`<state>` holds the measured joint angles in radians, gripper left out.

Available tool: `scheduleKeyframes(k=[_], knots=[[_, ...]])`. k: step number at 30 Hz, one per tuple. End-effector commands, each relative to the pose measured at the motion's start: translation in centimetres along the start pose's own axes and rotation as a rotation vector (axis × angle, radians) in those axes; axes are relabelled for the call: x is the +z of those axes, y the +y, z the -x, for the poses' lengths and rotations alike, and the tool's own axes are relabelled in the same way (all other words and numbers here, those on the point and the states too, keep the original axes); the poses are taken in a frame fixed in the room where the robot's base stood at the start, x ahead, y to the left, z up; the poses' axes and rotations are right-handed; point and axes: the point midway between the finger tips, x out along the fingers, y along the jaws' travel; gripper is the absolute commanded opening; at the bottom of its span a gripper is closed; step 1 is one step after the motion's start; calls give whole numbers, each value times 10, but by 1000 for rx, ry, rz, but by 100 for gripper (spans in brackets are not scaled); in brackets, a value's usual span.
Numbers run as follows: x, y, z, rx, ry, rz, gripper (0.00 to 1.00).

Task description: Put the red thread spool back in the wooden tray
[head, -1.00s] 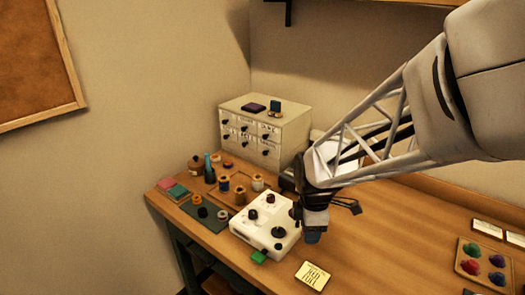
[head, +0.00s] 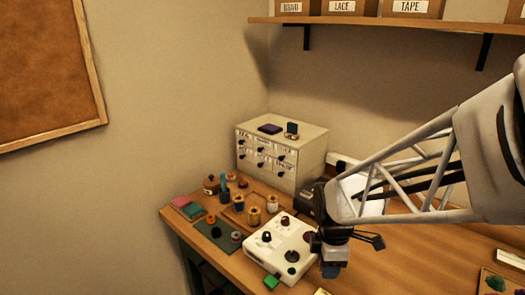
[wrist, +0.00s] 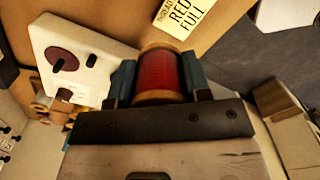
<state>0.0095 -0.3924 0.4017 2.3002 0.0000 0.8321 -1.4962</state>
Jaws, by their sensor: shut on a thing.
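The red thread spool (wrist: 160,75), with tan ends, is between the two blue-grey fingers of my gripper (wrist: 161,80) in the wrist view. My gripper is shut on it. In the head view my gripper (head: 330,266) is just right of the white box with knobs, pointing down; the spool is hard to make out there. The wooden tray (head: 263,193) is at the back left of the table, beyond the white box, with several spools in and around it. Its interior is partly hidden by them.
The white box with dark knobs (head: 270,243) stands between my gripper and the tray. A green mat (head: 213,236) with spools lies left of it. A drawer cabinet (head: 310,155) stands behind. A yellow card (wrist: 181,14) reads "RED FULL". Bare tabletop shows right of the gripper.

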Motion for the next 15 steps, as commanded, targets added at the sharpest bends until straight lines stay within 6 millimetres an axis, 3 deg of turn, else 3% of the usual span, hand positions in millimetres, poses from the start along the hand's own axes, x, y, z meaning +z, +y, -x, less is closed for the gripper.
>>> scheduleKeyframes(k=[8, 15], knots=[[-3, 4, 1, 0, 0, -5, 21], [-21, 26, 9, 1, 0, -41, 21]])
